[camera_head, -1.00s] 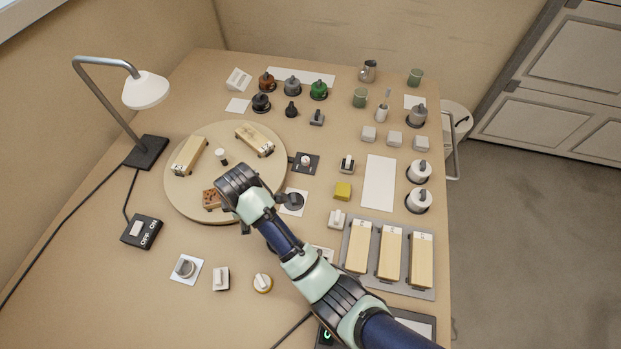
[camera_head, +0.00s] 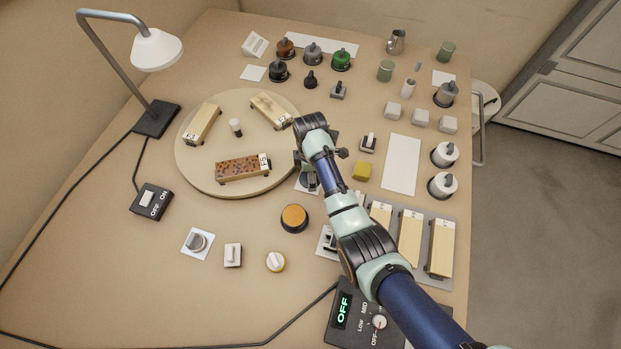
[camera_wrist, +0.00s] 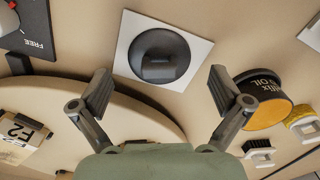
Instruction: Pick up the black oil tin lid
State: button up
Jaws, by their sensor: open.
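The black oil tin lid (camera_wrist: 159,55) is a dark disc with a raised grip bar. It lies on a white square card (camera_wrist: 199,75) in the wrist view, centred ahead of my fingers. In the head view my gripper (camera_head: 318,160) covers most of the lid and card. My gripper is open and empty in the wrist view (camera_wrist: 160,84), one finger to each side below the lid, not visibly touching it. The oil tin (camera_wrist: 262,98), black with lettering and an orange top, stands to the right; it also shows in the head view (camera_head: 294,218).
The round wooden turntable (camera_head: 200,165) bears several blocks and a small bottle, left of my gripper. A black panel marked FREE (camera_wrist: 28,38) is at the wrist view's upper left.

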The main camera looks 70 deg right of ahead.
jog(key=shift+f, duration=0.7)
jog(key=shift+r, duration=0.1)
jog(key=shift+c, duration=1)
jog(key=c, duration=1.4)
jog(key=shift+o, duration=0.2)
notch_tip(320, 180, up, 20)
jog(key=p, duration=0.9)
jog(key=shift+p, duration=0.35)
